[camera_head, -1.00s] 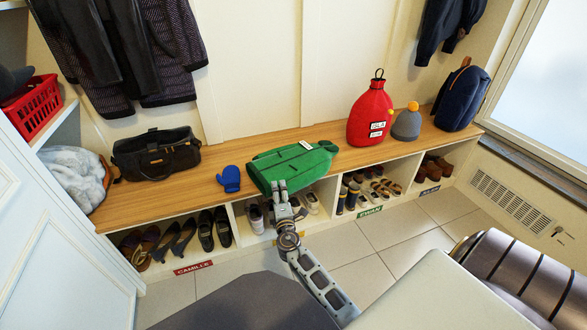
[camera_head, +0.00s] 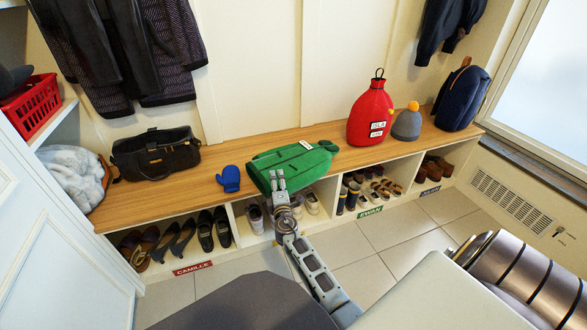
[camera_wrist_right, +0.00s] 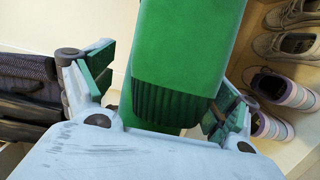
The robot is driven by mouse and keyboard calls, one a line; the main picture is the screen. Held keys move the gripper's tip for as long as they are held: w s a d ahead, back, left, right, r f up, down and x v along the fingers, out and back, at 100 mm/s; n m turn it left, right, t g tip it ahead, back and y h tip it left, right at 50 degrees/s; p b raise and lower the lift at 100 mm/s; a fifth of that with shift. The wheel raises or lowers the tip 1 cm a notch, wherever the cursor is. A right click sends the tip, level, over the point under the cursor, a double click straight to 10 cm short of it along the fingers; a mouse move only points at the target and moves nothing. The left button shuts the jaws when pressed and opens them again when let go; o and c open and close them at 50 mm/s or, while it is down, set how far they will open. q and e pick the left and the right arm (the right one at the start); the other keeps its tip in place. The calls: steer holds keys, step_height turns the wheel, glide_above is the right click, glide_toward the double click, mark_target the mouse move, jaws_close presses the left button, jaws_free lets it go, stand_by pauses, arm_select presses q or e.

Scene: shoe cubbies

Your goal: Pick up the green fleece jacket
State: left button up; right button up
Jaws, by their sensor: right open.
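The green fleece jacket (camera_head: 292,164) lies folded on the wooden bench top, its near edge at the bench's front edge. A small white tag shows on it. My right gripper (camera_head: 277,178) is at the jacket's near left edge. In the right wrist view, the open fingers of my right gripper (camera_wrist_right: 160,90) stand to either side of a ribbed green end of the jacket (camera_wrist_right: 185,60). I cannot tell whether either finger touches the cloth. My left gripper is not in view.
On the wooden bench (camera_head: 210,190) are a blue mitten (camera_head: 229,179), a dark bag (camera_head: 155,153), a red bag (camera_head: 371,115), a grey hat (camera_head: 407,124) and a navy backpack (camera_head: 463,97). Shoe cubbies lie below. Bare bench shows between mitten and jacket.

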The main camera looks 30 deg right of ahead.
mark_target(277, 178)
stand_by(0.3)
steer(key=c, duration=1.3)
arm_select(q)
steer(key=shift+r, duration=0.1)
arm_select(e)
steer(key=shift+r, duration=0.25)
step_height(277, 178, up, 6)
steer(key=p, duration=0.4)
steer(key=shift+r+p, duration=0.1)
steer(key=shift+p, duration=0.25)
steer(key=shift+r+p, duration=0.9)
steer(key=shift+r, duration=0.75)
arm_select(q)
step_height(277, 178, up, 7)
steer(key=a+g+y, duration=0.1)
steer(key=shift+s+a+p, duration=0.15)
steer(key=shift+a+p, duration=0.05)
steer(key=shift+p, duration=0.1)
arm_select(e)
steer(key=shift+r, duration=0.1)
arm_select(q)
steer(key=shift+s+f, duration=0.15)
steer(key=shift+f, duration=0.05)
